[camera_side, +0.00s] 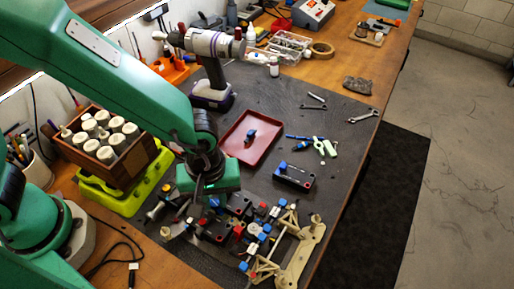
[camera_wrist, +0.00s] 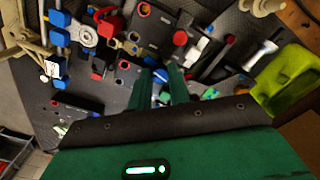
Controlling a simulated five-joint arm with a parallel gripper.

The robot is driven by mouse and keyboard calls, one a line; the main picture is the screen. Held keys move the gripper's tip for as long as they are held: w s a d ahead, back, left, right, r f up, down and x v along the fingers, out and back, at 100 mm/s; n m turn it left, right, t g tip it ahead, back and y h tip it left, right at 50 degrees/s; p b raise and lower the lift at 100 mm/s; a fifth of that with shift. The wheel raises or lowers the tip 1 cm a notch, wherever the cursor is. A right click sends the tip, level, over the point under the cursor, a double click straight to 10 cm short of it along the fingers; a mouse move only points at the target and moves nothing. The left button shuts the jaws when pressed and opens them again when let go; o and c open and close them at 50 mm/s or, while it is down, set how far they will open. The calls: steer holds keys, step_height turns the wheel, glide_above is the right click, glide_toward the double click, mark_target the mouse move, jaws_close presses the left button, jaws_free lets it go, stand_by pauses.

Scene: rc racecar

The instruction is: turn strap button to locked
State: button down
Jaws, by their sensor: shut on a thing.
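My gripper (camera_wrist: 161,80) reaches down over the black chassis of the racecar. Its two green fingers are shut on a small blue button (camera_wrist: 160,74), which shows between the fingertips with a pale edge. The fingers cover part of the button, so its exact angle cannot be told. In the side view my gripper (camera_side: 200,194) points down at the left part of the car (camera_side: 236,203), beside a blue part (camera_side: 214,201). The strap itself cannot be made out clearly.
Red knobs (camera_wrist: 180,38) and blue-and-white parts stand close around the fingers. A beige frame (camera_side: 300,250) lies at the front. A red tray (camera_side: 250,137) and a black block (camera_side: 294,177) sit behind. A wooden crate (camera_side: 110,150) on a lime-green base (camera_side: 125,190) stands left.

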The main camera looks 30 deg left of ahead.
mark_target(215, 202)
steer(key=m, duration=1)
steer(key=shift+m, duration=0.4)
steer(key=m, duration=0.4)
steer(key=c, duration=1.6)
jaws_free()
steer(key=shift+r, duration=0.1)
steer(key=shift+r, duration=3.85)
